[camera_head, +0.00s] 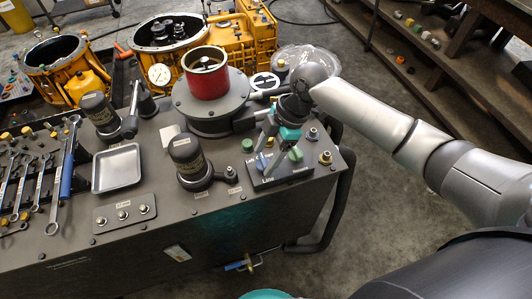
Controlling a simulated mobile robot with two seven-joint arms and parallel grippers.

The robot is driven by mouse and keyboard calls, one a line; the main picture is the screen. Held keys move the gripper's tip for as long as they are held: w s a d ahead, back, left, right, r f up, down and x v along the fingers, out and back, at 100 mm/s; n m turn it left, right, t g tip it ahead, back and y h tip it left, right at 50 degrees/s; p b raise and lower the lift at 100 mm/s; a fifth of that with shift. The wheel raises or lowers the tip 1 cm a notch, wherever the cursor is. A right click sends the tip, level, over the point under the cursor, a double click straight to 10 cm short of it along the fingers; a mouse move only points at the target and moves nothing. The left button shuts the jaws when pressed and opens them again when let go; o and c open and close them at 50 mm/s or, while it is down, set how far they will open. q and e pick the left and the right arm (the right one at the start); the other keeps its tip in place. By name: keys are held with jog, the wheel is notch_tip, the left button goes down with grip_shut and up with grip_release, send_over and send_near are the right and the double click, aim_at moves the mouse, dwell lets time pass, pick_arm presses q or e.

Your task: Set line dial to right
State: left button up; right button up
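My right gripper (268,160) reaches down from the right over a small grey panel (290,175) at the bench's right front corner. My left gripper is not in view.
A black cylinder with a side arm (186,158) stands left of the panel. A red cylinder (206,75) on a round dark base is behind. A metal tray (117,168) and wrenches (70,160) lie left. Yellow housings (180,45) stand at the back.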

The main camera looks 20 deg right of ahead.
jog(key=c, duration=1)
jog(key=shift+r+m+p, duration=0.15)
jog(key=shift+m+p, duration=0.15)
jog(key=shift+p, duration=0.3)
jog(key=shift+c, duration=0.2)
jog(key=m+t+p, duration=0.1)
jog(key=m+p, duration=0.2)
jog(key=p, duration=0.2)
jog(key=m+t+p, duration=0.1)
jog(key=m+p, duration=0.2)
jog(key=p, duration=0.2)
jog(key=shift+s+r+t+h, duration=0.1)
jog(key=shift+s+t+h, duration=0.05)
jog(key=shift+t+h, duration=0.15)
jog(key=shift+a+m+t+p, duration=0.1)
jog(key=shift+m+t+p, duration=0.3)
jog(key=shift+m+p, duration=0.85)
jog(key=shift+f, duration=0.2)
jog(key=o, duration=1.4)
jog(key=shift+c, duration=0.2)
jog(key=p+v, duration=0.1)
jog(key=v, duration=1.4)
jog(key=shift+a+r+p, duration=0.2)
jog(key=shift+a+p, duration=0.05)
jog(key=shift+p, duration=0.1)
